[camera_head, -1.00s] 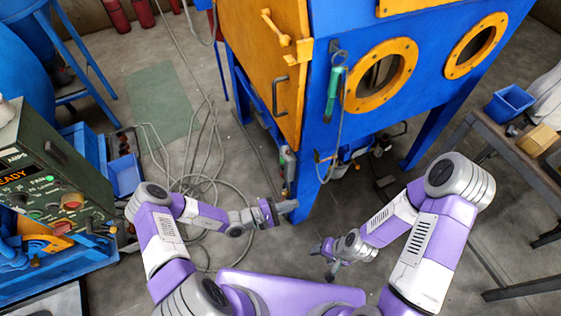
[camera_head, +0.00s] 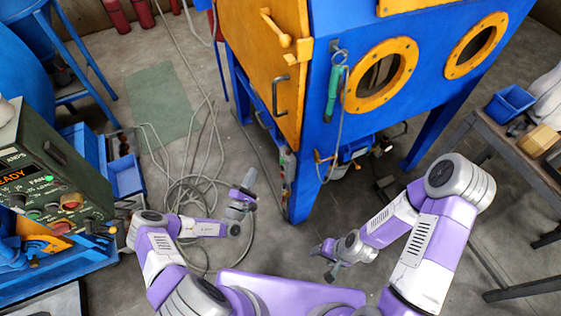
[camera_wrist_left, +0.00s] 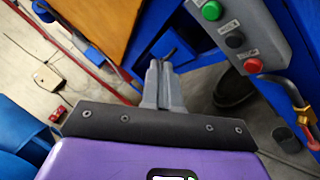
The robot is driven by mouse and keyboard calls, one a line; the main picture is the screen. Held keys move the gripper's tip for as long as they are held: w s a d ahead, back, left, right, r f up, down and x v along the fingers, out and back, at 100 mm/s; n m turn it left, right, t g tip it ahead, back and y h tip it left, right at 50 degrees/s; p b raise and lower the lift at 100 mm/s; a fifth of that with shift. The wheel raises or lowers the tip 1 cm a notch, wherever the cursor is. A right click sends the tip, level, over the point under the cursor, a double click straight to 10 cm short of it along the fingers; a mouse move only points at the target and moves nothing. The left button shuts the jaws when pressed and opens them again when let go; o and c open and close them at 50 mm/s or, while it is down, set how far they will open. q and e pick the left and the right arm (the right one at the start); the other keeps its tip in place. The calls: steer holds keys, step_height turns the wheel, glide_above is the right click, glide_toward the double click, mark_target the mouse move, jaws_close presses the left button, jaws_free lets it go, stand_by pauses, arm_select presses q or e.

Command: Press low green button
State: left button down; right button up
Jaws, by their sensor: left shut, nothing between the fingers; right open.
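The green button (camera_wrist_left: 211,10) shows at the top of a grey control box (camera_wrist_left: 250,22) in the left wrist view, above a black button (camera_wrist_left: 235,39) and a red button (camera_wrist_left: 253,65). In the head view the box (camera_head: 287,163) is small on the front blue leg of the blast cabinet (camera_head: 312,115). My left gripper (camera_head: 248,180) is shut and empty, to the left of the box, fingers pointing up in the picture. In the left wrist view its fingertips (camera_wrist_left: 160,68) are apart from the buttons, lower left of the green one. My right gripper (camera_head: 324,260) is open, low and empty.
Grey hoses (camera_head: 190,185) lie coiled on the floor near my left arm. A green welding machine (camera_head: 40,170) stands at the left. A workbench (camera_head: 505,145) is at the right.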

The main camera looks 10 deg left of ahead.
mark_target(282, 161)
arm_select(q)
steer(key=w+d+b, duration=0.1)
steer(key=w+d, duration=0.3)
steer(key=d, duration=0.2)
steer(key=shift+w+d, duration=0.3)
steer(key=shift+d, duration=0.1)
steer(key=shift+d, duration=0.1)
stand_by(1.7)
steer(key=shift+w+d, duration=0.2)
steer(key=shift+d, duration=0.05)
steer(key=shift+w+d, duration=0.25)
steer(key=shift+d, duration=0.15)
stand_by(1.0)
steer(key=shift+a, duration=0.15)
steer(key=shift+s+a+p, duration=0.5)
steer(key=shift+a+p, duration=0.1)
steer(key=shift+p, duration=0.1)
